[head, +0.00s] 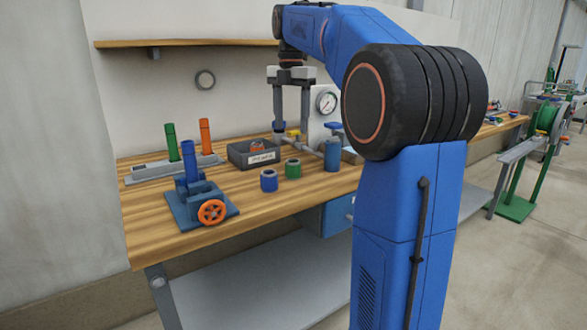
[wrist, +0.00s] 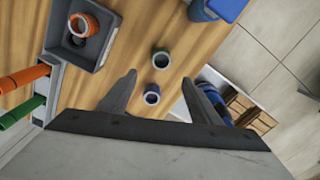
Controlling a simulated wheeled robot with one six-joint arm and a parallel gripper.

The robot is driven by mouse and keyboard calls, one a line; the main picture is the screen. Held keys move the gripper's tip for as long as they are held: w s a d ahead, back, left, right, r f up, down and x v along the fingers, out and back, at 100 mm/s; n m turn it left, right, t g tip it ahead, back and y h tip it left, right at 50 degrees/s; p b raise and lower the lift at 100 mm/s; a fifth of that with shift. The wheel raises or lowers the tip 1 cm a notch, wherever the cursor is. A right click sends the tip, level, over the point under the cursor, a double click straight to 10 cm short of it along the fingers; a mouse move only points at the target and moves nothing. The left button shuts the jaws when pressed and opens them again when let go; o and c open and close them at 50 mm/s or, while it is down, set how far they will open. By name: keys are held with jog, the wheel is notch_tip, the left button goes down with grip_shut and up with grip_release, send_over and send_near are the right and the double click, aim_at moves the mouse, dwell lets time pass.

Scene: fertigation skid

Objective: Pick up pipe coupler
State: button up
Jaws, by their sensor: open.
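Two short ring-shaped couplers stand on the wooden bench: a blue one (head: 268,181) and a green one (head: 293,168). An orange ring-shaped coupler (wrist: 82,27) lies in the grey bin. The frames do not show which one the task means. My gripper (head: 292,128) is open and empty, pointing down above the bench behind the blue and green couplers. In the wrist view, the blue coupler (wrist: 152,95) appears between my open fingers (wrist: 158,88), below them. The green coupler (wrist: 160,58) appears just beyond the fingertips.
The labelled grey bin (head: 239,160) stands left of the couplers. A blue vise (head: 190,206) with an orange handwheel is at front left, before a rack (head: 148,176) of upright pipes. A blue cup (head: 332,155) and gauge panel (head: 326,110) are at right.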

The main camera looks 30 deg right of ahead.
aim_at(293, 161)
notch_tip(293, 161, down, 8)
jog(key=shift+f, duration=0.1)
jog(key=shift+d+f, duration=0.15)
jog(key=shift+f, duration=1.15)
jog(key=shift+d+f, duration=0.1)
jog(key=shift+f, duration=1.15)
jog(key=c, duration=1.1)
